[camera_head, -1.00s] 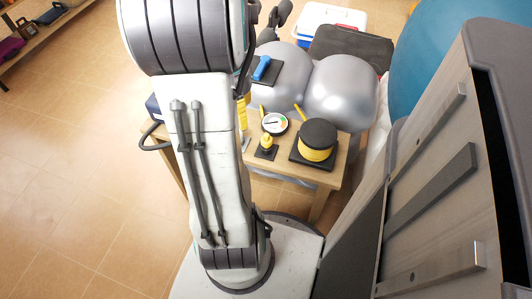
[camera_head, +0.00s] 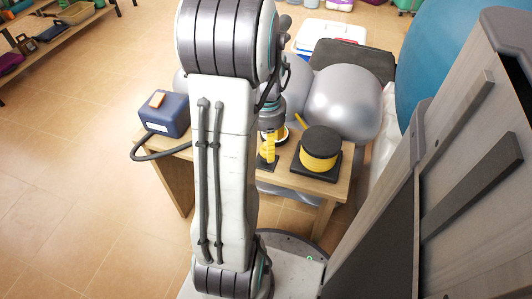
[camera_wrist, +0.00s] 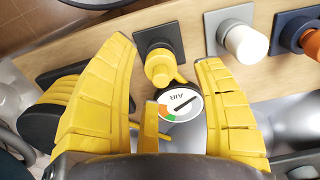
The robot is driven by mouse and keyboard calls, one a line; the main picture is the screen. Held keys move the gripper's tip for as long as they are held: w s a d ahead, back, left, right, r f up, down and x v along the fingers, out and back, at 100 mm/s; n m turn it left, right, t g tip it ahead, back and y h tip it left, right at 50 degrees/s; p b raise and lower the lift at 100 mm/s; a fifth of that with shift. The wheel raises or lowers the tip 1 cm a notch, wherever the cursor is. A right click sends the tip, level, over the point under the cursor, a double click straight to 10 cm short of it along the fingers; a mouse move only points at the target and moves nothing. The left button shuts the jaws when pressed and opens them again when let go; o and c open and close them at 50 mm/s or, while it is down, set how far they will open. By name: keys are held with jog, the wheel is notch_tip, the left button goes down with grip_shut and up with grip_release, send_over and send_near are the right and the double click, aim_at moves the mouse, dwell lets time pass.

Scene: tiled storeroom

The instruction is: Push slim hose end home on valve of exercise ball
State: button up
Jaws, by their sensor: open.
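My gripper (camera_head: 268,140) is low over the wooden table, partly hidden behind my arm. The silver, double-lobed exercise ball (camera_head: 343,100) lies behind the table. I cannot make out its valve. A blue box (camera_head: 163,114) with a dark hose (camera_head: 160,155) sits at the table's left.
A yellow-and-black drum (camera_head: 320,152) stands on a black base at the table's right. The wrist view shows a white fitting (camera_wrist: 243,42) on a grey plate and an orange fitting (camera_wrist: 297,32) on a dark blue one. A grey-wood panel (camera_head: 450,150) stands at the right.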

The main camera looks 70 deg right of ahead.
notch_tip(320, 180, down, 4)
jog(key=shift+r+b, duration=0.15)
jog(key=shift+b, duration=0.6)
grip_shut()
